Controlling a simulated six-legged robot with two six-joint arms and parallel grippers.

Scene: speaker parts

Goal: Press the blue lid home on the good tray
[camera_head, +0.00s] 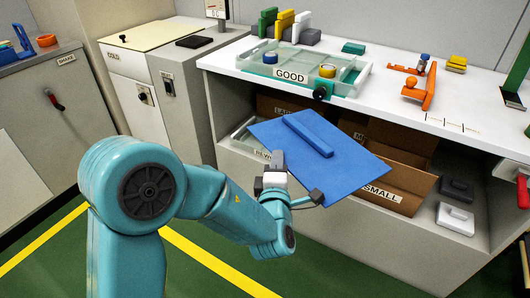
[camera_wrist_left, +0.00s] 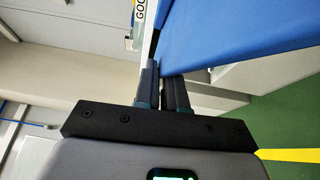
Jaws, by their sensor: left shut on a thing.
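The blue lid (camera_head: 345,163) is a flat tilted panel with a raised bar across its top. It hangs in the air in front of the bench and below the good tray. My left gripper (camera_head: 296,190) is shut on its near edge; the lid also shows in the left wrist view (camera_wrist_left: 235,28), beside the closed fingers (camera_wrist_left: 163,80). The good tray (camera_head: 257,69) is a translucent open box labelled GOOD on the white bench top. My right gripper is not in view.
Yellow, green and grey blocks (camera_head: 285,24) stand at the tray's back. Orange parts (camera_head: 428,85) lie on the bench to the right. Cardboard boxes (camera_head: 400,190) fill the shelf below, partly behind the lid. A dark knob (camera_head: 320,92) is at the tray's front.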

